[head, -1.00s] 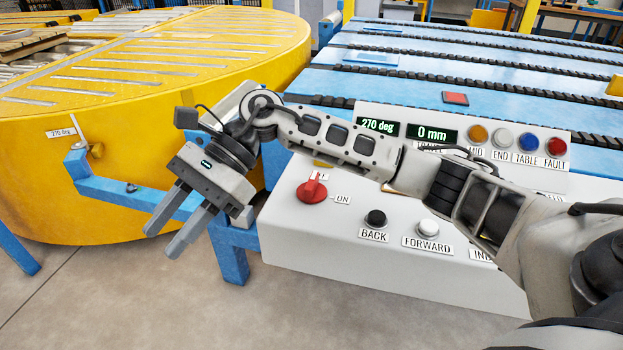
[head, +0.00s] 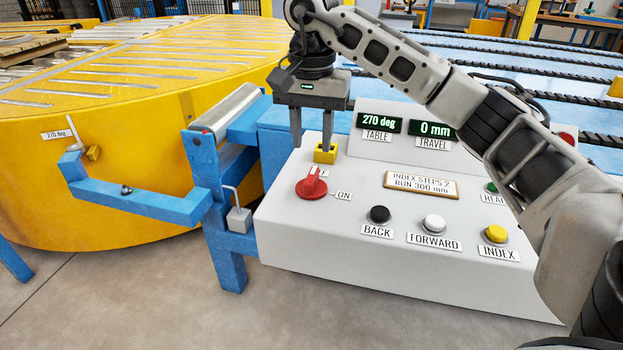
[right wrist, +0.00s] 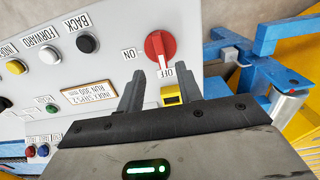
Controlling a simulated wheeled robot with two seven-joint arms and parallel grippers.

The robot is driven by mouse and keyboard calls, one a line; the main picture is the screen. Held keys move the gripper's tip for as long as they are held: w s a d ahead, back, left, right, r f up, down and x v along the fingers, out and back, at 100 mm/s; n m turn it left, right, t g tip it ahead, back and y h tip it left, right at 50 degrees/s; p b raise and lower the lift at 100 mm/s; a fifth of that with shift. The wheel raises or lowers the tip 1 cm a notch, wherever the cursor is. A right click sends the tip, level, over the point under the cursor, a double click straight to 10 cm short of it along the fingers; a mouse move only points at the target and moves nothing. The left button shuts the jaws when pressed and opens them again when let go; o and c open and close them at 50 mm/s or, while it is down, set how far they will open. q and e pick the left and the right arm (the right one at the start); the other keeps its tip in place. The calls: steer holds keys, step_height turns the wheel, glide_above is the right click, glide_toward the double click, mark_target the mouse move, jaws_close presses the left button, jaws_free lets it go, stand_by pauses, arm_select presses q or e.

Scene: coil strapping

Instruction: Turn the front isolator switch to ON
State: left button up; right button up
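The red isolator switch (head: 311,187) is a round knob with a raised handle on the left of the white control panel (head: 300,252). It also shows in the right wrist view (right wrist: 160,47). Its handle points at the OFF label (right wrist: 166,73), not the ON label (right wrist: 129,54). My right gripper (head: 312,147) is open and empty, fingers pointing down just behind the switch. In the right wrist view the fingertips (right wrist: 163,78) are apart, on the OFF side of the knob. No contact with the knob shows. My left gripper is out of view.
Black BACK (head: 380,214), white FORWARD (head: 433,223) and yellow INDEX (head: 496,234) buttons lie to the right. A blue frame (head: 205,180) and yellow turntable (head: 150,130) stand left.

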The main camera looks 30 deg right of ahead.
mark_target(311, 175)
step_height(311, 175, down, 8)
steer(key=shift+r, duration=0.25)
jaws_close()
